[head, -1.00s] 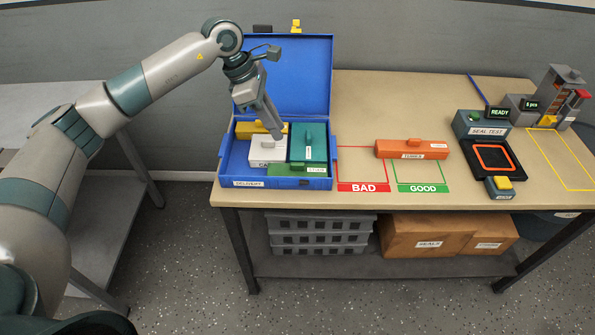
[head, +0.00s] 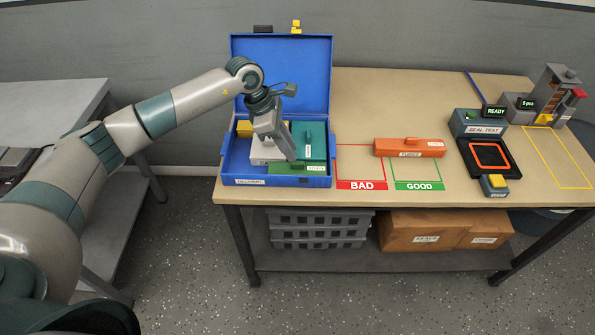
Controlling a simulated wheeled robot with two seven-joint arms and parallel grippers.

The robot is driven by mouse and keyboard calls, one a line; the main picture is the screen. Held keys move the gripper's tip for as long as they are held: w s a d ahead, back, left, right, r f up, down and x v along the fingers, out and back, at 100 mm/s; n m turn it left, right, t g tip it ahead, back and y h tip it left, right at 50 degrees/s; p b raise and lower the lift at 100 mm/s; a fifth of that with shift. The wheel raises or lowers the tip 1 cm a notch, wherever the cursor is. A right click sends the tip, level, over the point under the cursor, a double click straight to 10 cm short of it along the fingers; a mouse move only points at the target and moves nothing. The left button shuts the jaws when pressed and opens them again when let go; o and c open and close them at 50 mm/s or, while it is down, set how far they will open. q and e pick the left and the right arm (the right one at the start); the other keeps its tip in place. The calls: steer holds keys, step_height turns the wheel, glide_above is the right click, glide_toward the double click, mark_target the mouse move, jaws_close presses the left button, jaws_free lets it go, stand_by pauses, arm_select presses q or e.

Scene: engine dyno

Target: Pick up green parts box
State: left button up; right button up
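The blue case (head: 228,172) stands open at the left end of the workbench. A green box (head: 312,167) with a pale label lies along its front inside. A teal-green box (head: 314,138) with a knob sits behind it at the right. My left gripper (head: 291,158) points down into the case. Its fingertips overlap the green box's middle in the picture and hide its handle; contact cannot be made out. The finger gap does not show, so open or shut is unclear. My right gripper is not in view.
A white box (head: 262,153) and a yellow box (head: 243,128) share the case. The raised lid (head: 281,75) stands behind. An orange box (head: 409,147) lies at the BAD and GOOD outlines. A seal tester (head: 479,126) stands further right. Bench space behind the orange box is clear.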

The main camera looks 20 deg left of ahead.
mark_target(297, 162)
arm_select(q)
steer(key=shift+d+f+p, duration=0.2)
steer(key=shift+f+p, duration=0.3)
steer(key=shift+p, duration=0.05)
steer(key=p+x, duration=0.1)
steer(key=x, duration=0.1)
steer(key=shift+w+f+p, duration=0.15)
steer(key=shift+f+p, duration=0.2)
steer(key=shift+f, duration=0.1)
steer(key=shift+w+d+f, duration=0.1)
steer(key=shift+d+f, duration=0.1)
steer(key=shift+f, duration=0.4)
jaws_close()
